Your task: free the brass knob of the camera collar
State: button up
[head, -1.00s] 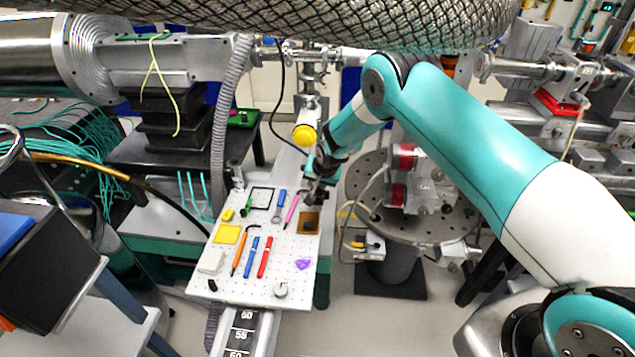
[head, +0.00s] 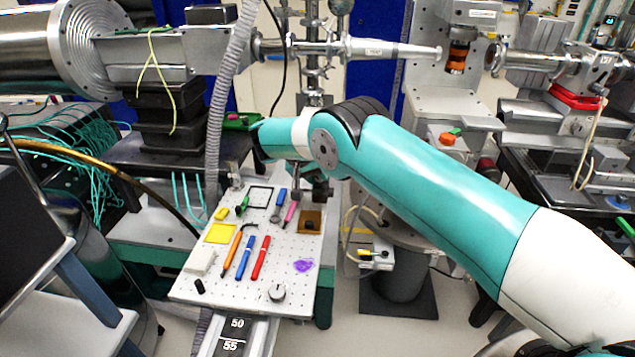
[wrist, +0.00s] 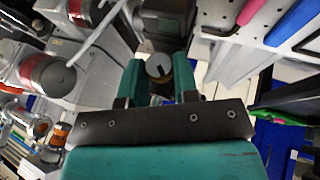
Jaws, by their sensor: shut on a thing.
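The collar and the camera body behind the knob are hard to make out there. In the head view my own arm covers the camera, its collar and the gripper, so the knob cannot be seen there.
A perforated board (head: 215,287) with pens, tools and coloured pads lies below my arm. A grey ribbed hose (head: 222,95) hangs at its left. A beam pipe (head: 385,48) runs behind. A small box with a yellow part (head: 375,258) stands right of the board.

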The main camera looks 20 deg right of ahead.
jog(key=shift+w+h+b, duration=0.1)
jog(key=shift+h+b, duration=0.2)
jog(key=shift+h, duration=0.1)
jog(key=shift+s+a, duration=0.1)
jog(key=shift+s, duration=0.1)
jog(key=o, duration=0.9)
jog(key=shift+o, duration=0.2)
jog(key=shift+r, duration=0.1)
